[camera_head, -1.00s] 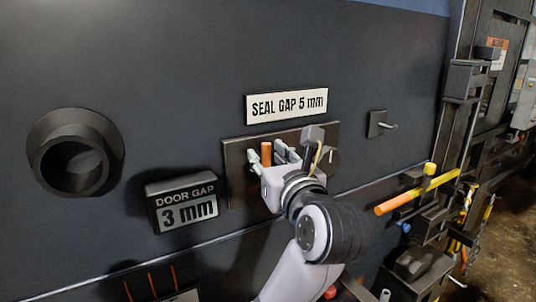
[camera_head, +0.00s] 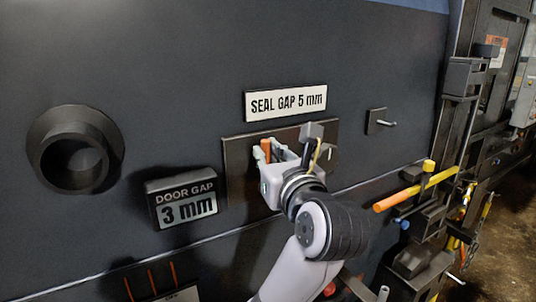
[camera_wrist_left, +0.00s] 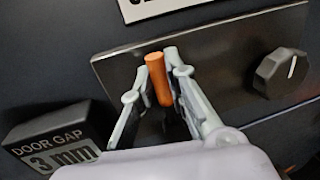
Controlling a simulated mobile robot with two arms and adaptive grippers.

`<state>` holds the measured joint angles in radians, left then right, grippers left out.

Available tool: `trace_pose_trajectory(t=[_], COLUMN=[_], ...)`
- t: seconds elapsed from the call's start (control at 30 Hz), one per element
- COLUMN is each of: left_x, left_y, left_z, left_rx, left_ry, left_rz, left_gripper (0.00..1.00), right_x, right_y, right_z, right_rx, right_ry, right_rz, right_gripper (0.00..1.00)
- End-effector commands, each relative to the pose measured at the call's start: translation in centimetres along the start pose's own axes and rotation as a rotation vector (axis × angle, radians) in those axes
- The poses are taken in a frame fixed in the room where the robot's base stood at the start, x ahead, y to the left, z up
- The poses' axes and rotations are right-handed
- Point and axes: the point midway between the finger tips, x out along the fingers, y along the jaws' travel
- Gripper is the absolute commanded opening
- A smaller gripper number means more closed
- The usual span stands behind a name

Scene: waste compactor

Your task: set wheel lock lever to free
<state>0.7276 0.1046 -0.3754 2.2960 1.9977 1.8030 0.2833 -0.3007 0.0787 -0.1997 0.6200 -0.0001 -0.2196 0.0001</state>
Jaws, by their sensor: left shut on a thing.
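An upright orange lever (camera_head: 266,147) stands on a dark plate (camera_head: 236,178) under the "SEAL GAP 5 mm" sign. No label on the plate names the lever in these views. My left gripper (camera_wrist_left: 163,62) is shut on it; the fingers pinch the lever from both sides in the left wrist view, where the orange lever (camera_wrist_left: 159,80) shows between them. The lever's base is hidden behind the gripper in the head view. My right gripper is not in view.
A round knob with a white line (camera_wrist_left: 281,72) sits on the plate, right of the lever. A "DOOR GAP 3 mm" block (camera_head: 182,203) juts out at lower left. A yellow bar with an orange end (camera_head: 392,202) sticks out at right. A round pipe opening (camera_head: 72,165) is far left.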

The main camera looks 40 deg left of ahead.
Motion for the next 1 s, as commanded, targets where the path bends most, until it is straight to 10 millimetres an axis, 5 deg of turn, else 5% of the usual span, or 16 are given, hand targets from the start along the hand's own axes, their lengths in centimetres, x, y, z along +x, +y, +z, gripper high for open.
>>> trace_pose_trajectory(t=[0.47,1.0], left_x=[-0.1,-0.7], left_y=[0.3,3.1], left_z=[-0.4,-1.5], left_rx=[-0.05,-0.414], left_ry=[-0.009,-0.082], left_rz=[-0.002,-0.003], left_gripper=[0.0,0.0], right_x=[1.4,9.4], right_y=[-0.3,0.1], right_z=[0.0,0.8], right_rx=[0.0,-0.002], right_ry=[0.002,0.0], right_rz=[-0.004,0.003], right_gripper=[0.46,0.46])
